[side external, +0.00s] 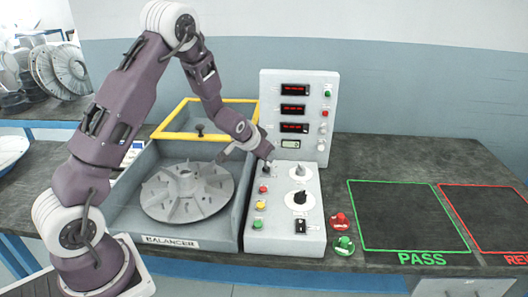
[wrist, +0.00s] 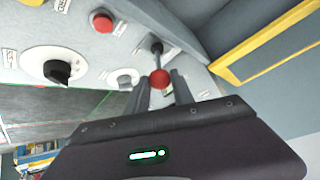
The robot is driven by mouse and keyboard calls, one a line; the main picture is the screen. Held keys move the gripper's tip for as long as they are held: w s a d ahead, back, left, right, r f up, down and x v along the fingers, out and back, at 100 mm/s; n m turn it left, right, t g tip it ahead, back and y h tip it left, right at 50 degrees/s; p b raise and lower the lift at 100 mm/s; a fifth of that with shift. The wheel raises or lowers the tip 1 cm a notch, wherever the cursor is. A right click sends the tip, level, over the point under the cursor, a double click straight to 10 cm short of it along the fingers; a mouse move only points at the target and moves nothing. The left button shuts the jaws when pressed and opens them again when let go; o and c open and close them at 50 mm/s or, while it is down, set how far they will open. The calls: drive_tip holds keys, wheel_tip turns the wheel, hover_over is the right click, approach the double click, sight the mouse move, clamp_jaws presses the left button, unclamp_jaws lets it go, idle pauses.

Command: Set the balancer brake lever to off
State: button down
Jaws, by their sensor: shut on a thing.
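The brake lever (wrist: 159,76) has a red ball knob on a thin dark stem that rises from the grey control panel (wrist: 105,50). My gripper (wrist: 158,92) has one finger on each side of the red knob and is shut on it. In the side view my gripper (side external: 267,157) is at the upper left of the sloped panel (side external: 280,225), and it hides most of the lever there. The labels beside the lever are too small to read.
The panel carries a white dial with a black knob (side external: 300,198), a smaller dial (side external: 300,172) and red, yellow and green buttons. The balancer (side external: 170,240) with a bladed rotor (side external: 187,190) and yellow-framed cover (side external: 165,130) stands left. Right are red and green mushroom buttons and the PASS area (side external: 405,215).

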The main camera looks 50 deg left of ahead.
drive_tip(key=shift+s+d+f, duration=0.3)
drive_tip(key=shift+d+f, duration=0.15)
drive_tip(key=shift+f, duration=0.05)
drive_tip(key=c, duration=1.1)
unclamp_jaws()
drive_tip(key=shift+w+a+r, duration=0.1)
drive_tip(key=shift+r, duration=0.05)
drive_tip(key=shift+r, duration=0.1)
drive_tip(key=v, duration=0.7)
